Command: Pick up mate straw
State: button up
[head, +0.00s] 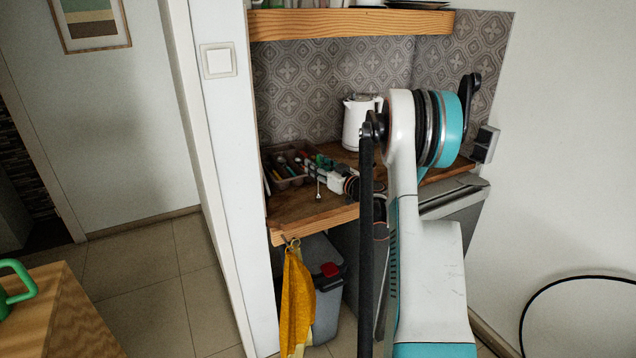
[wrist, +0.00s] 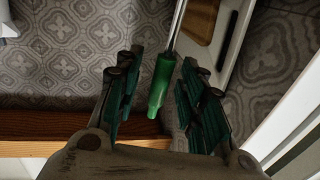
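My gripper (head: 314,172) is at the left part of the wooden counter, beside the utensil tray. In the wrist view its two dark green fingers (wrist: 162,62) stand apart. A green handle (wrist: 160,88) with a thin metal shaft shows between them, with a visible gap on its left side; I cannot tell whether this is the mate straw. The shaft runs out of the top of that view. In the head view a thin metal piece with a rounded lower end (head: 319,194) shows just below my gripper. Its upper part is hidden by the gripper.
The dark utensil tray (head: 289,183) holds several coloured utensils. A white kettle (head: 356,122) stands at the back of the counter (head: 300,208). A wooden shelf (head: 345,23) spans above. A yellow cloth (head: 297,300) hangs from the front edge, by a grey bin (head: 328,315).

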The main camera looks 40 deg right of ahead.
jog(key=shift+c, duration=0.5)
grip_shut()
jog(key=shift+r, duration=0.15)
